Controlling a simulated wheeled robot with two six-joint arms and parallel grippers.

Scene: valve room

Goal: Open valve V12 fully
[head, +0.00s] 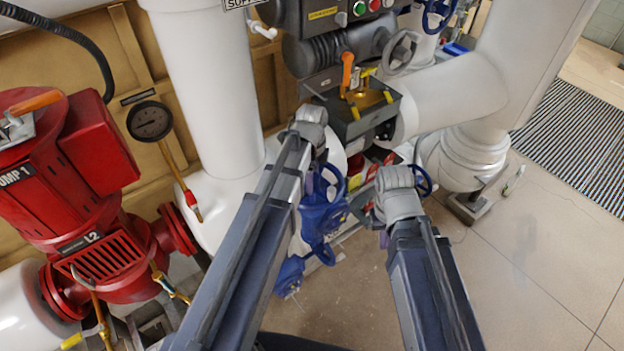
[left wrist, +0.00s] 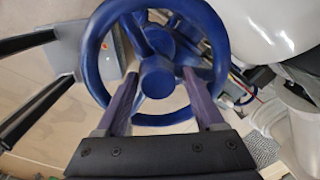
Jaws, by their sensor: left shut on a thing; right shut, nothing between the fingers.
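A blue handwheel (left wrist: 95,52) with a round hub and spokes fills the middle of the left wrist view. My left gripper (left wrist: 161,74) reaches into it, one finger on each side of the hub, and is shut on the wheel. In the head view the blue wheel (head: 338,186) shows partly behind my left arm, and the left fingers are hidden. My right gripper (head: 362,203) is shut and empty, to the right of that wheel. Another blue wheel (head: 422,180) shows just behind the right wrist. I cannot read a V12 tag on either wheel.
A red pump (head: 75,180) and a pressure gauge (head: 150,121) stand at left. A white vertical pipe (head: 205,85) rises behind my left arm. An open grey box (head: 358,112) with an orange handle stands above the wheels. Floor at lower right (head: 540,270) is clear.

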